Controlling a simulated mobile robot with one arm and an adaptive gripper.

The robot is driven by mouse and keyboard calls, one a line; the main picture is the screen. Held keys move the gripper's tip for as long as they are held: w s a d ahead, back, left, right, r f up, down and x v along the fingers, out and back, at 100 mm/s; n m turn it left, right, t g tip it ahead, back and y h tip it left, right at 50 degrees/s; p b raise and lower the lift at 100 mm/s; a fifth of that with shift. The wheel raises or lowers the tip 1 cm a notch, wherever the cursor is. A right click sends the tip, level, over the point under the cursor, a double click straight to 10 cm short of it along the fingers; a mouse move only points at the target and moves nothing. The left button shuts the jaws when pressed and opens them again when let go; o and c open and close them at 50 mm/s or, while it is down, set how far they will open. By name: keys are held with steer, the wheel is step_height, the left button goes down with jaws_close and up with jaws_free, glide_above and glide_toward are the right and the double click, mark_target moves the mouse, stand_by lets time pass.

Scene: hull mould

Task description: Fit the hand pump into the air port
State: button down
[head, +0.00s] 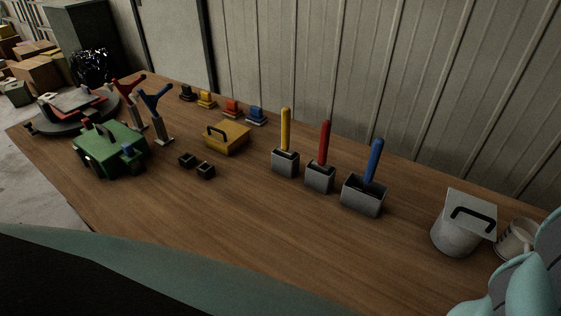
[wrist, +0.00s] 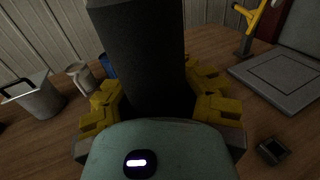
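In the wrist view my gripper (wrist: 155,105) has its yellow finger pads on both sides of a tall dark block (wrist: 142,50) and appears shut on it. The block hides what lies straight ahead; I cannot tell for sure that it is the hand pump. A small dark square piece with a recess (wrist: 272,150) sits on the table at the lower right of the wrist view, apart from the gripper. I cannot tell whether it is the air port. In the head view two small black blocks (head: 187,159) (head: 205,170) sit mid-table. The gripper's fingers are not visible there.
A lidded grey pot (head: 455,235) and a mug (head: 516,239) stand at the table's right. Grey holders with yellow, red and blue handles (head: 320,179) stand mid-table. A green machine (head: 109,151) and yellow box (head: 227,142) are left. A grey panel (wrist: 280,76) lies right in the wrist view.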

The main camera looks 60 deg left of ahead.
steer(key=shift+f+b, duration=0.15)
steer(key=shift+b, duration=0.35)
step_height(320, 180, down, 6)
steer(key=b, duration=0.6)
steer(key=shift+r, duration=0.25)
steer(key=shift+b, duration=1)
stand_by(1.2)
steer(key=shift+f+b, duration=1.7)
steer(key=shift+b, duration=0.3)
steer(key=c, duration=0.8)
jaws_free()
steer(key=shift+c, duration=0.2)
steer(key=shift+s, duration=0.1)
